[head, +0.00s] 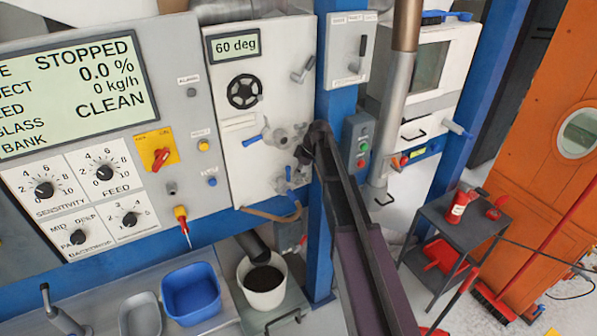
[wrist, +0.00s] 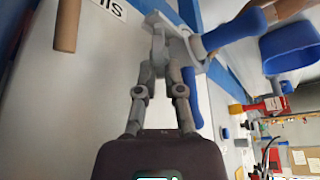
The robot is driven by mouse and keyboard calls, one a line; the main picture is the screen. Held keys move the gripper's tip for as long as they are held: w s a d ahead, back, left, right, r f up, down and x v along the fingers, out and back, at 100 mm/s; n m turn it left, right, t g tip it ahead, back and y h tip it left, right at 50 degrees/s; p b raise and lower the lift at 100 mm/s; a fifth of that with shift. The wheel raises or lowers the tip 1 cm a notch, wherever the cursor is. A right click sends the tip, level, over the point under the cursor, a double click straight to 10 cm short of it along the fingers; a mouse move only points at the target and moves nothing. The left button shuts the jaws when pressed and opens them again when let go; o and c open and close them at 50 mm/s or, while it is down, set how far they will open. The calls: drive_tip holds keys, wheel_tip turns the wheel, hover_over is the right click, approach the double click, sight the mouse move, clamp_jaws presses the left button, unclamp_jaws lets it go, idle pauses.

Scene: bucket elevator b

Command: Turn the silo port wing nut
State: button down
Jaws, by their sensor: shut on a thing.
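The silo port wing nut shows as a small grey piece (wrist: 157,24) at the fingertips in the wrist view, partly covered by them. My gripper (wrist: 163,62) is shut on it, its two grey fingers close together. In the head view my gripper (head: 304,152) reaches grey port fittings (head: 281,136) on the white panel, and my arm hides part of them. A blue handle (head: 252,140) sticks out left of the fittings, and another blue handle (head: 289,173) is below. I cannot tell the wing nut's turn angle.
The panel bears a "60 deg" display (head: 234,46) and a black handwheel (head: 244,91). A blue post (head: 337,110) stands just right of the panel. A white bucket (head: 247,295) and a blue tub (head: 192,293) are below. A grey cart (head: 460,232) stands at right.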

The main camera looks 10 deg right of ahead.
drive_tip(key=shift+d, duration=0.1)
idle(0.3)
drive_tip(key=c, duration=0.8)
unclamp_jaws()
drive_tip(key=shift+o, duration=0.2)
drive_tip(key=shift+o, duration=0.7)
drive_tip(key=s+d+r+m+p, duration=0.2)
drive_tip(key=r+p, duration=0.4)
drive_tip(key=s+d+r+m+t+p, duration=0.1)
drive_tip(key=s+d+r+m+p, duration=0.1)
drive_tip(key=r+p, duration=0.5)
drive_tip(key=shift+d+h, duration=0.35)
drive_tip(key=shift+h, duration=0.05)
drive_tip(key=shift+f, duration=0.2)
